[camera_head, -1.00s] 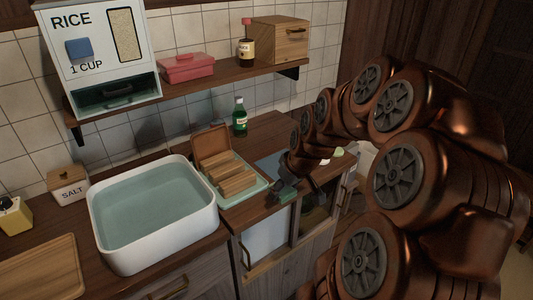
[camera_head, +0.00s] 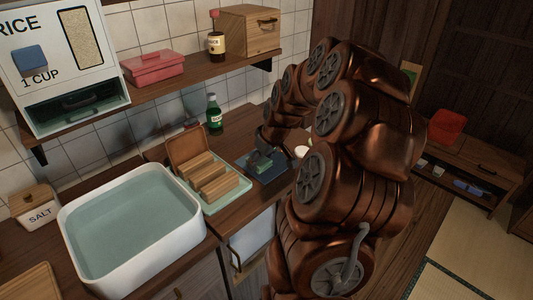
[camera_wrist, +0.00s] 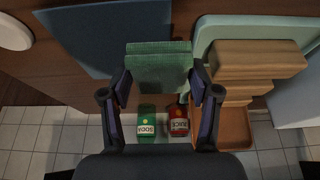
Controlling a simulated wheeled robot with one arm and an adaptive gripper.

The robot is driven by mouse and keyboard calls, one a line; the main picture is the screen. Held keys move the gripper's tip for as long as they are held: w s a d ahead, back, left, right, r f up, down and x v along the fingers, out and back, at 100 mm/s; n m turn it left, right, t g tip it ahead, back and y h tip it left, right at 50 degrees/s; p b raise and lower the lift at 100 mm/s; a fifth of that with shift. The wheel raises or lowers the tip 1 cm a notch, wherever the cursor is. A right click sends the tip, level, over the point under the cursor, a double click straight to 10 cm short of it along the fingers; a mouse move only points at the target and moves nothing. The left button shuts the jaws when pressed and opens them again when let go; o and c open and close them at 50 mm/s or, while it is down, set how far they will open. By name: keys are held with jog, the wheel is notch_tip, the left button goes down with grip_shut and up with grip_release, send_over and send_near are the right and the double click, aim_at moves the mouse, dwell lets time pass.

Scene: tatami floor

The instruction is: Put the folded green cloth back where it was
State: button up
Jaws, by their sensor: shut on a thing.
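The folded green cloth (camera_wrist: 158,68) is between the two fingers of my gripper (camera_wrist: 160,86) in the wrist view. My gripper is shut on it. In the head view, the cloth (camera_head: 263,166) shows small and dark under my gripper (camera_head: 260,155), over or at the blue mat (camera_head: 272,178) on the counter. I cannot tell whether the cloth touches the mat. In the wrist view, the blue mat (camera_wrist: 95,40) lies beyond and left of the cloth. My arm hides part of the counter's right end.
A teal tray (camera_head: 239,190) with wooden blocks stands left of the mat. A green soda bottle (camera_head: 214,116) stands at the back by the wall. A white round dish (camera_head: 301,152) is right of the mat. A water-filled basin (camera_head: 195,240) is further left. The shelf (camera_head: 175,83) hangs above.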

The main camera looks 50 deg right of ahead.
jog(key=shift+w+d+f+p, duration=0.1)
jog(key=shift+w+d+p, duration=0.15)
jog(key=shift+w+d, duration=0.65)
jog(key=shift+w+d+f+p, duration=0.15)
jog(key=shift+w+d+p, duration=0.2)
jog(key=shift+d, duration=0.9)
jog(key=shift+w+d+f+p, duration=0.1)
jog(key=shift+w+d+p, duration=0.1)
jog(key=shift+w+d, duration=0.7)
jog(key=f, duration=0.1)
jog(key=f+p, duration=0.1)
jog(key=f, duration=0.1)
jog(key=shift+s+d+f, duration=0.15)
jog(key=shift+s, duration=0.15)
jog(key=shift+f, duration=0.1)
jog(key=shift+f, duration=0.25)
jog(key=o, duration=1.1)
jog(key=shift+r, duration=0.1)
